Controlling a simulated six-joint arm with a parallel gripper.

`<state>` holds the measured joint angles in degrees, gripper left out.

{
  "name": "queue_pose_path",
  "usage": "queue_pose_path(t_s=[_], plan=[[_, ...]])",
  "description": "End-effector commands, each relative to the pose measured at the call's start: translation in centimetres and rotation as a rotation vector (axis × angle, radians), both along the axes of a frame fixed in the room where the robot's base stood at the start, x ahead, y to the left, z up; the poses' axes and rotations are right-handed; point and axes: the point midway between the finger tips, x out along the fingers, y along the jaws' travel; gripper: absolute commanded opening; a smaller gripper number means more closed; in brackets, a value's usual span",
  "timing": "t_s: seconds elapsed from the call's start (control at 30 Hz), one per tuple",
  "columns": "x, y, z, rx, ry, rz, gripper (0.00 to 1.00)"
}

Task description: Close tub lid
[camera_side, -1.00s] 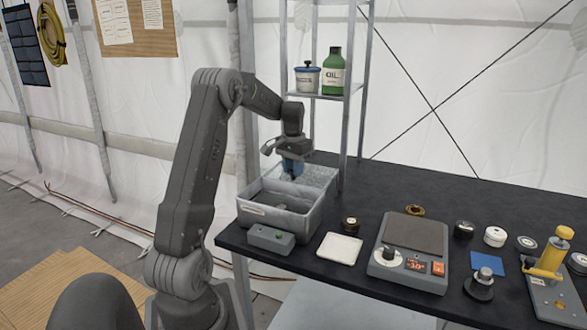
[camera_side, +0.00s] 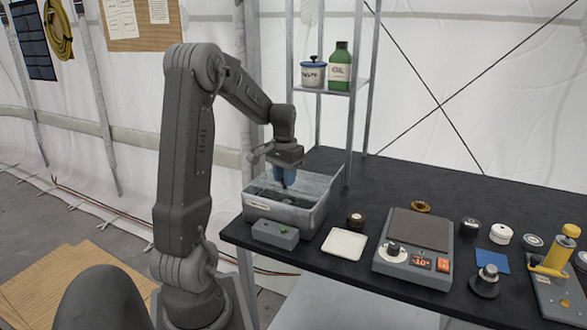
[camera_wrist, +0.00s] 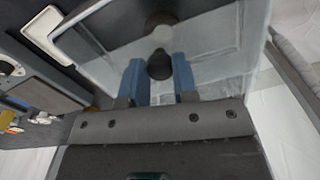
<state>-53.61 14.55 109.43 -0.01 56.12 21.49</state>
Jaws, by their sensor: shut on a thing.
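A grey metal tub (camera_side: 290,219) stands at the table's left end. A pale pane, seemingly its lid (camera_side: 318,186), shows at the tub's back right; its exact tilt is hard to tell. My gripper (camera_side: 284,183) points down over the tub, its blue fingers at about rim height. In the wrist view my gripper (camera_wrist: 159,80) has a blue finger on each side of a dark knob (camera_wrist: 159,64) and is shut on it. The knob stands before a pale grey panel (camera_wrist: 205,45). My fingers hide the knob in the side view.
A white tray (camera_side: 344,244), a small dark jar (camera_side: 355,219) and a scale (camera_side: 414,245) stand to the right. A shelf post (camera_side: 351,130) rises just behind the tub.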

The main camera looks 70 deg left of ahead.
Motion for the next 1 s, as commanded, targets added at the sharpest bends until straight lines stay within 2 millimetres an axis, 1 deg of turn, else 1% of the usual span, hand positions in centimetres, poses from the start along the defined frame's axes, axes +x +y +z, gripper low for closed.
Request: queue_pose_path(t_s=[0.03, 0.1, 0.2, 0.33, 0.6, 0.63, 0.9, 1.0], plan=[[-0.9, -0.8, 0.2, 0.004, -0.002, 0.001, 0.0], [-1.8, -1.7, 0.2, 0.004, -0.002, 0.001, 0.0], [-2.7, -2.6, 0.2, 0.004, -0.002, 0.001, 0.0], [-3.2, -3.2, 0.1, 0.004, -0.002, 0.001, 0.0], [-3.4, -3.3, 0.1, -0.002, 0.003, 0.0, 0.0], [-3.4, -3.3, 0.1, -0.002, 0.003, 0.0, 0.28], [-3.3, -3.3, 0.0, 0.001, 0.001, 0.0, 0.52], [-3.3, -3.3, 0.0, 0.001, 0.001, 0.0, 0.52]])
